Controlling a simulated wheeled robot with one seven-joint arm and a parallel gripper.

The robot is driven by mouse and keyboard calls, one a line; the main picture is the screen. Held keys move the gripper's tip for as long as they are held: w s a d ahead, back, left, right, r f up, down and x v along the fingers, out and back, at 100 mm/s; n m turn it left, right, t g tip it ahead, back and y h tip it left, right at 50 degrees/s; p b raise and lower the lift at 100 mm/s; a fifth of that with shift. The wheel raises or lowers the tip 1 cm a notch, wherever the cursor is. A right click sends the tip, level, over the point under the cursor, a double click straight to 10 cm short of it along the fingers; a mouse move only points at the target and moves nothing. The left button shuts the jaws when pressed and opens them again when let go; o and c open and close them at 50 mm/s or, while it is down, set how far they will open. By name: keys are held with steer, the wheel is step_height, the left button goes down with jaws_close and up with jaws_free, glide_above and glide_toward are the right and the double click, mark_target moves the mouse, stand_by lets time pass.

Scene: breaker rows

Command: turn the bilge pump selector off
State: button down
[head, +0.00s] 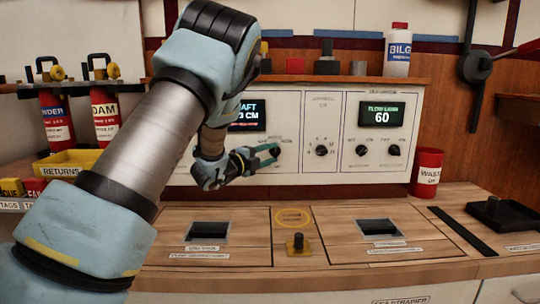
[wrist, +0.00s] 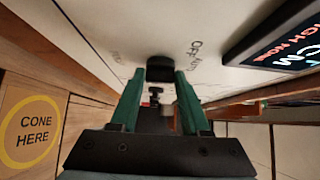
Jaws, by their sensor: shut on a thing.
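The black selector knob (head: 275,150) is on the white panel (head: 300,115), below and right of the left display. In the wrist view the knob (wrist: 160,68) sits between my green fingertips, with the word OFF printed close to it and another word beside OFF. My gripper (head: 268,152) reaches in from the left and is shut on this knob; it also shows in the wrist view (wrist: 160,85). The fingers hide much of the knob, so I cannot tell which mark it points to. The knob's title is too small to read.
The left display (head: 247,115) is partly behind my arm. Other black knobs sit right of mine, one at the panel's middle (head: 321,150) and two under the right display (head: 382,113). A bottle (head: 398,50) stands on the ledge; a red waste cup (head: 427,172) is at right.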

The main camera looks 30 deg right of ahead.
steer(key=shift+f, duration=0.1)
steer(key=shift+f+n+h+b, duration=0.3)
steer(key=shift+n+b, duration=0.1)
steer(key=shift+b, duration=0.5)
steer(key=n+b, duration=0.1)
steer(key=b, duration=0.1)
steer(key=n+t+h+b, duration=0.1)
steer(key=b, duration=0.1)
steer(key=shift+f+t+h, duration=0.3)
steer(key=n+t+h+b, duration=0.1)
steer(key=n+b, duration=0.1)
steer(key=b, duration=0.1)
steer(key=shift+d+f+n+t+b, duration=0.1)
steer(key=shift+n+t+b, duration=0.2)
steer(key=shift+n, duration=0.1)
steer(key=n+t+b, duration=0.2)
steer(key=n, duration=0.1)
steer(key=shift+d+h+b, duration=0.1)
steer(key=shift+h+b, duration=0.2)
steer(key=shift+n+t, duration=0.3)
steer(key=shift+n, duration=0.1)
steer(key=shift+c, duration=1.9)
jaws_free()
steer(key=shift+s, duration=0.1)
